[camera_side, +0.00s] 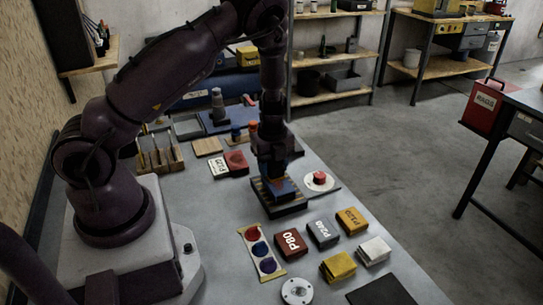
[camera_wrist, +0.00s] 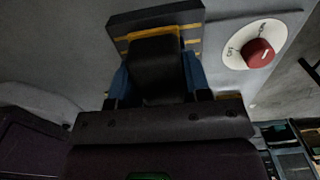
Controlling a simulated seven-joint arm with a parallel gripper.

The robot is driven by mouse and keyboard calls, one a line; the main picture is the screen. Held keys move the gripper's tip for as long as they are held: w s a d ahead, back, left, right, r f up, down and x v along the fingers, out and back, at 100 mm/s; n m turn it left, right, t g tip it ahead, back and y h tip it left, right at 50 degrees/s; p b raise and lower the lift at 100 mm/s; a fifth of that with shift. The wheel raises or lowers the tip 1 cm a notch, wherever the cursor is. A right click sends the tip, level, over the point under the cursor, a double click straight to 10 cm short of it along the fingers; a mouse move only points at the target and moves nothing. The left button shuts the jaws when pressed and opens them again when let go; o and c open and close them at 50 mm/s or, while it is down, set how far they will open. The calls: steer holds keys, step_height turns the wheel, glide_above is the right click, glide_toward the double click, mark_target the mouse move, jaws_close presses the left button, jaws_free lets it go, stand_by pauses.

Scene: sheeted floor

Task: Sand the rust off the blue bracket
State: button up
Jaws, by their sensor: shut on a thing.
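The blue bracket (camera_side: 283,187) lies on a dark fixture plate (camera_side: 292,209) with yellow stripes, near the middle of the bench. My gripper (camera_side: 270,172) points down right over it and hides part of it. In the wrist view, my gripper (camera_wrist: 155,98) is shut on a dark block (camera_wrist: 157,68). Blue parts (camera_wrist: 193,72) show on both sides of this block, and an orange-yellow edge shows along its far side. Whether the block touches the bracket, and how much rust there is, I cannot tell.
Blocks marked P80 (camera_side: 291,245), P240 (camera_side: 323,234) and P120 (camera_side: 351,221) lie in front. A red knob (camera_side: 319,177) on a white disc stands close right of the plate. A strip with coloured discs (camera_side: 261,249) lies front left. Wooden racks (camera_side: 160,158) stand behind.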

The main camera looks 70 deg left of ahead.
mark_target(286, 193)
steer(key=shift+d+f, duration=0.2)
steer(key=shift+d, duration=3.7)
steer(key=shift+a, duration=4.25)
steer(key=shift+r, duration=4.15)
